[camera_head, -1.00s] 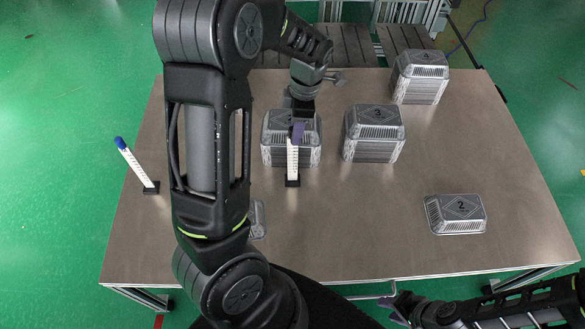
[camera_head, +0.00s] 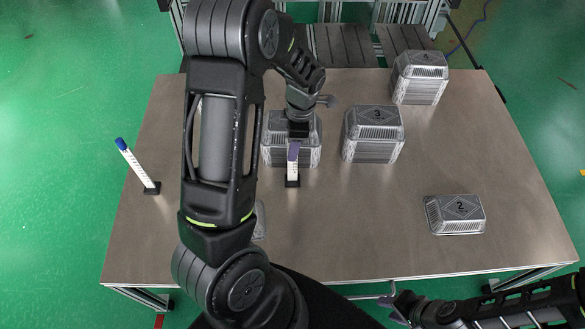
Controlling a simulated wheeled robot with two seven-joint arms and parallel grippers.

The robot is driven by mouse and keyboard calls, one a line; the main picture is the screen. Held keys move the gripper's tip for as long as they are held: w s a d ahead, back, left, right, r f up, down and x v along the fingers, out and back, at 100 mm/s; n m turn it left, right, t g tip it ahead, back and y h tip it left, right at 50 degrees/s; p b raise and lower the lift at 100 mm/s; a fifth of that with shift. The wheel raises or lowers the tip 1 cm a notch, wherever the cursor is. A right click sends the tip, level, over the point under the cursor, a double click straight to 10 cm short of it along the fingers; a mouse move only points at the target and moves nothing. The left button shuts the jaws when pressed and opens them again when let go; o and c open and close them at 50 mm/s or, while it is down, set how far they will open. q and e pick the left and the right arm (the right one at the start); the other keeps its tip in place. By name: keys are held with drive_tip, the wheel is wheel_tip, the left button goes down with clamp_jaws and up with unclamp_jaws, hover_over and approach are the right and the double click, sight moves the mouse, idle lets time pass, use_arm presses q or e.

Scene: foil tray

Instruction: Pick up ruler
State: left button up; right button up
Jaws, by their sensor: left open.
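A white ruler with dark marks (camera_head: 292,170) stands upright in a small black base at the table's middle. My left gripper (camera_head: 293,152) comes down over it from above. A purple finger piece covers the ruler's upper part, so its top is hidden. The gripper is open; I cannot tell whether a finger touches the ruler. A second white ruler with a blue top (camera_head: 133,160) stands tilted in a black base at the table's left edge. My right gripper (camera_head: 398,305) is low, in front of the table's front edge, far from both rulers; its jaw gap is unclear.
A foil tray stack (camera_head: 278,155) stands right behind the middle ruler. Stack 3 (camera_head: 373,140) and another stack (camera_head: 420,78) stand to the right. Tray 2 (camera_head: 455,214) lies at front right. Another tray is mostly hidden behind my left arm. The table's centre front (camera_head: 350,230) is clear.

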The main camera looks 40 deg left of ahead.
idle(0.5)
use_arm(q)
clamp_jaws()
idle(1.3)
